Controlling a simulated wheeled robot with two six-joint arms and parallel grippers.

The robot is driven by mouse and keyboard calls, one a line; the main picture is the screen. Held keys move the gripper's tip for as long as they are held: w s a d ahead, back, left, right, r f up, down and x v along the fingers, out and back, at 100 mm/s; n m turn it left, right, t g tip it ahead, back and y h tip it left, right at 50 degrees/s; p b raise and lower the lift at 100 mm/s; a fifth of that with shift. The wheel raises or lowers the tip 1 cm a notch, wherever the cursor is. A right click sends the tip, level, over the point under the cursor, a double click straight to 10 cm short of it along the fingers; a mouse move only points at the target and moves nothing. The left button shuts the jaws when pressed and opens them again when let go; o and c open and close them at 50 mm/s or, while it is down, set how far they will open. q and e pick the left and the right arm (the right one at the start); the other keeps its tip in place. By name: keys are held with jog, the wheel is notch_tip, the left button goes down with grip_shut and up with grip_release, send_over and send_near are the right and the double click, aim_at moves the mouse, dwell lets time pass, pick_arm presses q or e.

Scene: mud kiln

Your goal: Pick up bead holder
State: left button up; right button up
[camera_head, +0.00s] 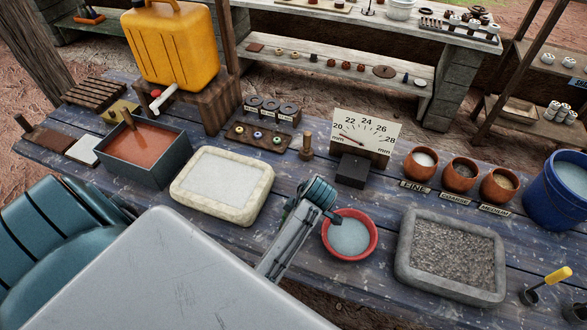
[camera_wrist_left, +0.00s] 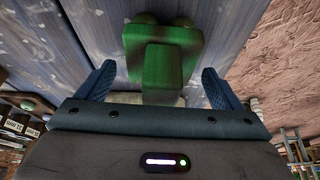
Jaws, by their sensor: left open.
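A bright green object (camera_wrist_left: 165,68), which looks like the bead holder, lies on the blue plank table. It has a raised block and two rounded bumps at one end. My left gripper (camera_wrist_left: 158,80) is open, with one ribbed blue finger on each side of it and a gap on both sides. In the head view the green object does not show, and my teal left arm covers the front left of the table.
The cream tray (camera_head: 178,188), red bowl (camera_head: 373,226), grey gravel tray (camera_head: 402,265) and box of red liquid (camera_head: 118,172) stand on the table. A yellow jug (camera_head: 175,45), a dial gauge (camera_head: 367,125) and a board with coloured rings (camera_head: 232,130) stand behind.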

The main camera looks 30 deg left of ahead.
pick_arm(q)
jog(key=c, duration=1)
jog(key=shift+c, duration=1)
pick_arm(e)
jog(key=shift+a+f, duration=0.1)
jog(key=shift+a, duration=0.3)
